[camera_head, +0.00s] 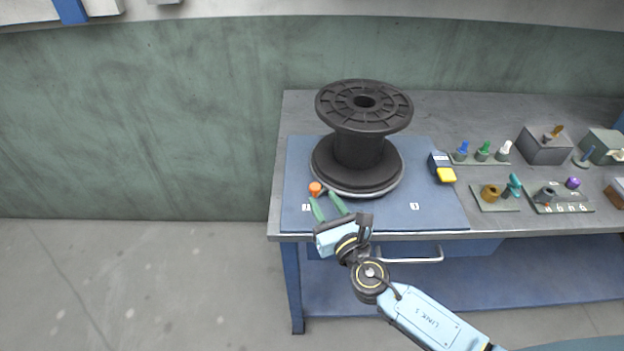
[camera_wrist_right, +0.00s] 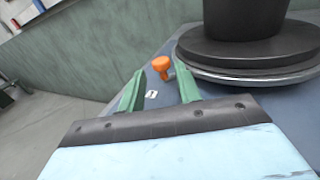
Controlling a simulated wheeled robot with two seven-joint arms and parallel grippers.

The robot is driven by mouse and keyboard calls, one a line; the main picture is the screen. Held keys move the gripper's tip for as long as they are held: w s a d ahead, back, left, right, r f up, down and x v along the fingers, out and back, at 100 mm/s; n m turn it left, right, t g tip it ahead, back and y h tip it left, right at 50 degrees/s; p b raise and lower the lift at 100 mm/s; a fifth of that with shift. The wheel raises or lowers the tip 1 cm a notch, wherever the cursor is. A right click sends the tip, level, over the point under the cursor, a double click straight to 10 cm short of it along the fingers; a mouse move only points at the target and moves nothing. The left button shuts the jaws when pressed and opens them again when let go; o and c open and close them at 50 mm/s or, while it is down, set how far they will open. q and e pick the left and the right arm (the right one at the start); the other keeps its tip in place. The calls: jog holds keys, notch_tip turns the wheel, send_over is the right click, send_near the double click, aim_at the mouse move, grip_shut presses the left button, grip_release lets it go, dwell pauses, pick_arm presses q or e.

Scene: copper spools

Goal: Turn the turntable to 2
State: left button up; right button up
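The turntable (camera_head: 399,187) is a round disc with a light metal rim on a blue mat; its rim also shows in the right wrist view (camera_wrist_right: 262,80). A large black spool (camera_head: 358,150) stands upright on it. An orange knob (camera_head: 316,188) is at the turntable's front left edge. My right gripper (camera_head: 327,196) is open at the front left of the turntable, with its green fingers pointing towards the knob. In the right wrist view the knob (camera_wrist_right: 161,67) appears between the two fingertips, with space either side. Whether they touch it I cannot tell. My left gripper is not in view.
The blue mat (camera_head: 440,215) carries small white labels (camera_head: 414,206), too small to read surely. A yellow and dark device (camera_head: 443,170) lies right of the turntable. Several small parts on trays (camera_head: 483,158) fill the bench's right side. The floor left of the bench is clear.

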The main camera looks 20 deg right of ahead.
jog(key=w, duration=0.5)
jog(key=w+a, duration=0.1)
jog(key=w, duration=0.1)
jog(key=shift+w+b, duration=0.3)
jog(key=shift+w, duration=0.1)
jog(key=shift+d, duration=0.1)
jog(key=shift+c, duration=0.3)
grip_shut()
